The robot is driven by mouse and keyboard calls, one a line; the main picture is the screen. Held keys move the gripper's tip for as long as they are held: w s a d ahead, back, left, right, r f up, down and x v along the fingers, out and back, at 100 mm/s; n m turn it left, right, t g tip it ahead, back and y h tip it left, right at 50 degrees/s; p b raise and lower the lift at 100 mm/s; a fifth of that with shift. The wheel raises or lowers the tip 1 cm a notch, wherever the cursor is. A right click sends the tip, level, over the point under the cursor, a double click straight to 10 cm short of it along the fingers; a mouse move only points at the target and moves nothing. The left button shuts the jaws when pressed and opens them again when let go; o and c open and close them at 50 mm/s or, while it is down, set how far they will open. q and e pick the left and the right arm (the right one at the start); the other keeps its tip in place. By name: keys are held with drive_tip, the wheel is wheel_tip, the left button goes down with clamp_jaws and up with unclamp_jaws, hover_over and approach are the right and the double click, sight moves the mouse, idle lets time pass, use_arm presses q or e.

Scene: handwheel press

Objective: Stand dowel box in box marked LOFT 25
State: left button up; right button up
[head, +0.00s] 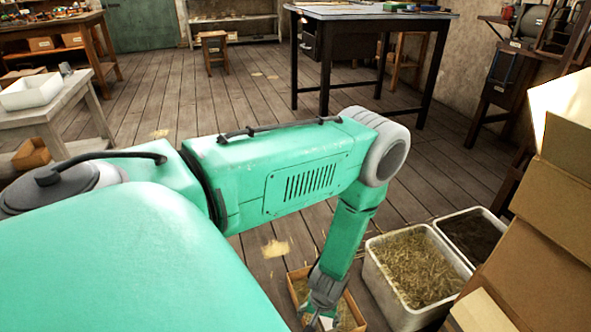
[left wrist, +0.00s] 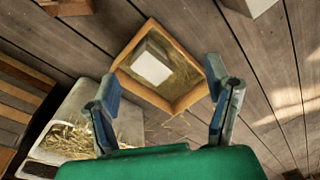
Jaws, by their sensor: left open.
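A shallow wooden box (head: 356,312) stands on the floor below my left gripper (head: 321,314); it also shows in the left wrist view (left wrist: 131,44). A pale, white-topped box (left wrist: 151,66) is inside it, toward its left side, over straw-like litter. I cannot tell whether this is the dowel box, or whether it touches the wall. My left gripper (left wrist: 165,104) is open and empty, with its fingers apart and short of the pale box in the wrist picture. No LOFT 25 marking is legible. My right gripper is out of view.
White tubs of straw (head: 415,268) and dark soil (head: 472,236) stand right of the wooden box. Cardboard boxes (head: 545,225) rise at the right edge. A low table with a white tray (head: 31,92) is at left. Bare floor lies behind.

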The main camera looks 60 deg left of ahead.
use_arm(q)
drive_tip(key=s+d+r+m, duration=0.3)
drive_tip(key=s+r+m, duration=0.1)
drive_tip(key=s+r, duration=0.2)
drive_tip(key=s+d+r+m+h, duration=0.1)
drive_tip(key=s+d+r+m, duration=0.2)
drive_tip(key=s+r+m, duration=0.2)
wheel_tip(320, 180, up, 4)
drive_tip(key=shift+s+d+f+t, duration=0.15)
drive_tip(key=shift+s+t, duration=0.25)
drive_tip(key=shift+s, duration=0.6)
